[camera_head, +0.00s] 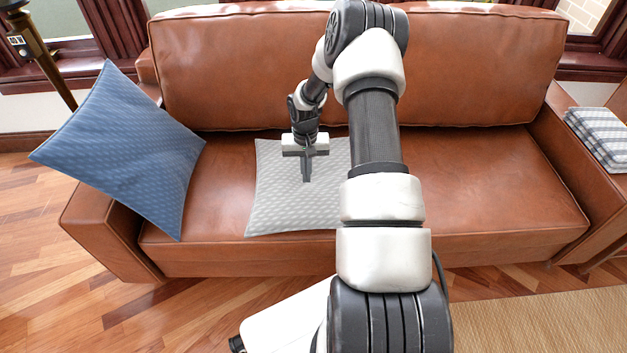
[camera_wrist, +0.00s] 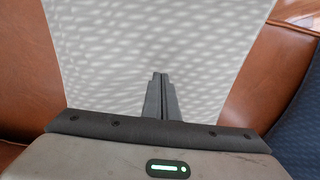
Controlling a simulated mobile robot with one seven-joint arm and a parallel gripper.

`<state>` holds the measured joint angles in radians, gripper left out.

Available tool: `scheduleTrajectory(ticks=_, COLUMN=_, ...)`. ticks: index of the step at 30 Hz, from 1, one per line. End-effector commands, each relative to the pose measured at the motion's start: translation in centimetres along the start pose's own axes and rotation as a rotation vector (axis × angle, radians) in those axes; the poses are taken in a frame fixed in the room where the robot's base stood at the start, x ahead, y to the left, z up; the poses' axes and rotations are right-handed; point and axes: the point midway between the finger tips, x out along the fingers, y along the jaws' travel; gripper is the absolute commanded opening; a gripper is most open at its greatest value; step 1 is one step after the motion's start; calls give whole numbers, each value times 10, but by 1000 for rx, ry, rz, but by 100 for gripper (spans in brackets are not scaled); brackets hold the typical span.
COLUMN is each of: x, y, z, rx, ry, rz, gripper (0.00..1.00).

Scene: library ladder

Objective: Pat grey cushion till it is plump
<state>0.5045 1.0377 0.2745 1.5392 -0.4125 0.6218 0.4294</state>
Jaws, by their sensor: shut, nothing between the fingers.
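The grey cushion (camera_head: 284,200) lies on the seat of the brown leather sofa, left of the middle, its right part hidden behind my arm. It has a pale woven pattern and fills most of the wrist view (camera_wrist: 110,60). My gripper (camera_head: 307,178) is over the cushion's upper middle, pointing down, with its fingers together and nothing between them. The closed fingers also show in the wrist view (camera_wrist: 160,80) against the cushion's surface. I cannot tell whether the fingertips touch it.
A blue cushion (camera_head: 130,150) leans over the sofa's left arm; its edge shows in the wrist view (camera_wrist: 300,125). A checked folded cloth (camera_head: 600,138) lies on the right armrest. The sofa's backrest (camera_head: 230,65) rises behind. The seat (camera_head: 490,185) right of my arm is clear.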

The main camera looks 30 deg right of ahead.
Motion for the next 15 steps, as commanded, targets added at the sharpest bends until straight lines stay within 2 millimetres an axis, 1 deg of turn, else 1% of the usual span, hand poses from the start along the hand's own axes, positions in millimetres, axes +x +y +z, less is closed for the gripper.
scheduleTrajectory(ticks=1, x=2, y=0, z=1, rx=-1, ry=-1, rz=0, gripper=0)
scheduleTrajectory(ticks=10, x=2, y=0, z=1, rx=-1, ry=-1, rz=-1, gripper=0)
scheduleTrajectory(ticks=13, x=-2, y=0, z=1, rx=-1, ry=-1, rz=0, gripper=0)
scheduleTrajectory(ticks=15, x=-9, y=0, z=1, rx=-1, ry=-1, rz=0, gripper=0)
